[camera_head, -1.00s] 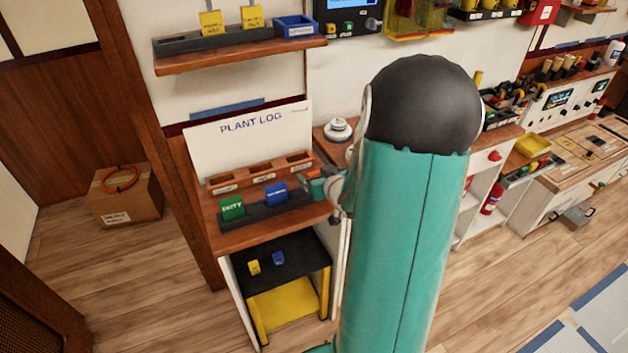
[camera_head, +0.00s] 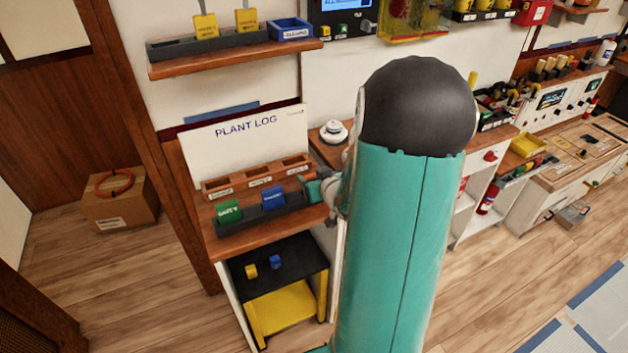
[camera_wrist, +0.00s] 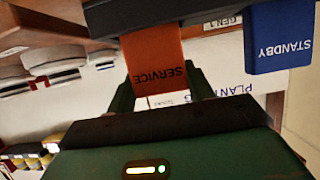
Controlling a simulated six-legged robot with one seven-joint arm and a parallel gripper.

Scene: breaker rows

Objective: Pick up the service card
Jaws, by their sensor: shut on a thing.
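The service card (camera_wrist: 154,62) is orange with dark lettering. In the wrist view, which is upside down, it stands between the fingers of my gripper (camera_wrist: 160,92), which is shut on it. The card's far end meets the dark card rack (camera_wrist: 140,12); I cannot tell whether it is seated in its slot or just clear. In the head view my gripper (camera_head: 315,190) is at the right end of the rack (camera_head: 256,220), and my arm hides much of it. Only a small orange patch of the card shows there.
The blue STANDBY card (camera_wrist: 279,38) is beside the held card. A green card (camera_head: 229,210) stands farther left in the rack. Behind are a wooden tray (camera_head: 230,186) with labelled slots and the PLANT LOG board (camera_head: 245,145). A white round object (camera_head: 333,132) stands to the right.

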